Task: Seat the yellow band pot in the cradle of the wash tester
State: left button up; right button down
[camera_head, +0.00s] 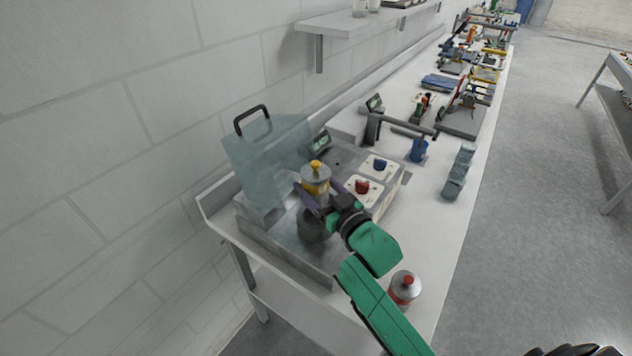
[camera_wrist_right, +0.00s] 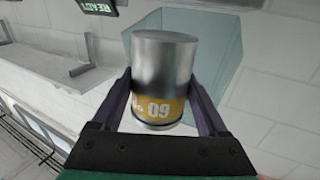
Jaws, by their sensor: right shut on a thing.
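The wash tester (camera_head: 285,243) is a steel-topped unit below. A dark round holder, seemingly its cradle (camera_head: 312,228), shows just under the pot. The pot appears above it and apart from it. My left gripper is not in view.
A clear bluish hood with a black handle (camera_head: 265,150) stands at the tester's left. Red (camera_head: 362,187) and blue (camera_head: 380,165) knobs are at its right. A red-banded pot (camera_head: 404,287) stands on the bench near my arm. Grey-blue cups (camera_head: 455,180) stand farther right.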

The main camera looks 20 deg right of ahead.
aim_at(323, 204)
jog(key=shift+f+b, duration=1.15)
jog(key=shift+f, duration=0.7)
jog(key=shift+s+p, duration=0.1)
jog(key=shift+p, duration=0.25)
jog(key=shift+p, duration=0.35)
jog(key=shift+f+b, duration=0.8)
jog(key=shift+f, duration=0.3)
grip_release()
jog(key=shift+s, duration=0.1)
jog(key=shift+f, duration=0.25)
